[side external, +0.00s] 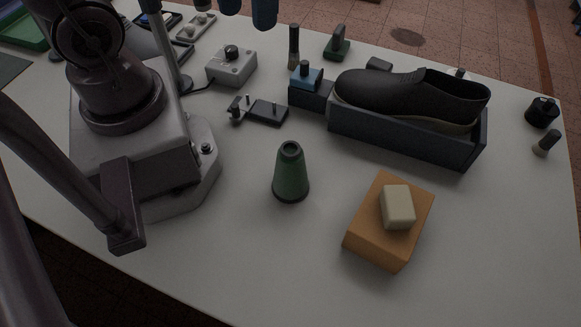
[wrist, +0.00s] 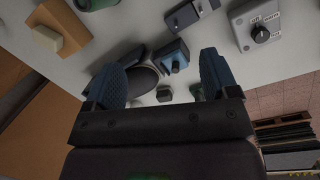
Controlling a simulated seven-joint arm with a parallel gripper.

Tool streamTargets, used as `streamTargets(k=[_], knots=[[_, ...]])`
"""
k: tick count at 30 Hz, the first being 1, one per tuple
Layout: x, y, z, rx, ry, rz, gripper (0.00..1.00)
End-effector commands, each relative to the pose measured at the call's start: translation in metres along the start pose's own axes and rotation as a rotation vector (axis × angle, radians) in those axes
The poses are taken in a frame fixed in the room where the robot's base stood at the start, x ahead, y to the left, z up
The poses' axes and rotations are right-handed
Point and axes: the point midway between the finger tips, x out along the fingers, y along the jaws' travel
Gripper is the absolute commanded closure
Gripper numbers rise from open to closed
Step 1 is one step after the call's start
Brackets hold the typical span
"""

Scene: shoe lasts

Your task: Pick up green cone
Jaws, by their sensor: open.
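The green cone (side external: 291,174) stands upright on the white table in the side external view, narrow end up with a dark hole in its top. In the wrist view, a greenish-grey shape (wrist: 96,3) cut off by the top edge may be the cone; I cannot tell for sure. My gripper (side external: 248,14) shows only as blue fingertips at the top edge of the side external view, well away from the cone. In the wrist view, my gripper (wrist: 160,68) has its two blue fingers wide apart with nothing held between them.
An orange block (side external: 367,235) with a cream block (side external: 398,206) on it lies right of the cone. A black shoe (side external: 400,94) sits in a dark tray (side external: 410,139) behind. A grey control box (side external: 232,67) and black fixture (side external: 266,112) stand further back. Table around the cone is clear.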

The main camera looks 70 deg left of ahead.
Motion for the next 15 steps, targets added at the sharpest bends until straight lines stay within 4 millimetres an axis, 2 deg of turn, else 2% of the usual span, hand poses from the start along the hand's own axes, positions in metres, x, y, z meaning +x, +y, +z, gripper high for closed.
streamTargets(k=[1,6,12,15], knots=[[0.016,-0.003,-0.001,-0.068,-0.092,0.027,0.2],[0.06,-0.005,-0.001,-0.29,-0.359,0.138,0.2],[0.107,0.001,0.001,-0.578,-0.662,0.299,0.2],[0.124,0.008,-0.001,-0.709,-0.784,0.381,0.2]])
